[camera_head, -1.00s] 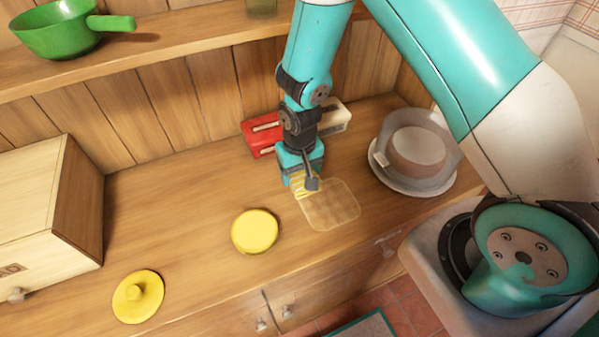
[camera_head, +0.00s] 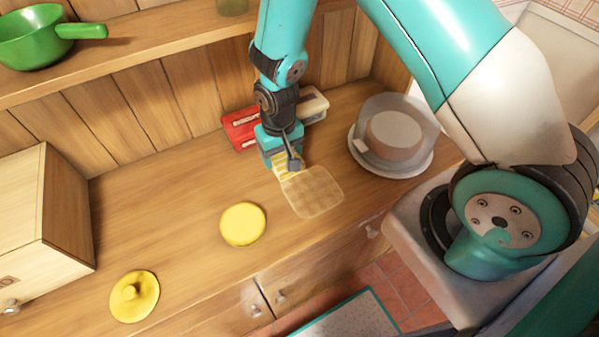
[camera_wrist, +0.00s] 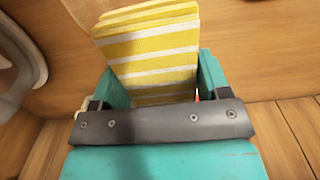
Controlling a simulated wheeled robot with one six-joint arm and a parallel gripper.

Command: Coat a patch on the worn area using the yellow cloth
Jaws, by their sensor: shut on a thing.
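My gripper (camera_head: 280,160) is shut on the yellow cloth, a folded yellow-and-white striped cloth (camera_wrist: 155,55). In the head view only a small part of the cloth (camera_head: 288,174) shows below the jaws. The worn area (camera_head: 312,192) is a pale, rounded square patch on the wooden counter. The cloth is at the worn area's upper left edge; I cannot tell whether it touches the wood. In the wrist view the cloth stands out between the two teal fingers.
A round yellow object (camera_head: 243,224) and a yellow knobbed lid (camera_head: 134,296) lie on the counter to the left. Red-and-white boxes (camera_head: 241,128) stand behind my gripper. A covered dish (camera_head: 395,135) is to the right. A wooden box (camera_head: 68,215) stands far left.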

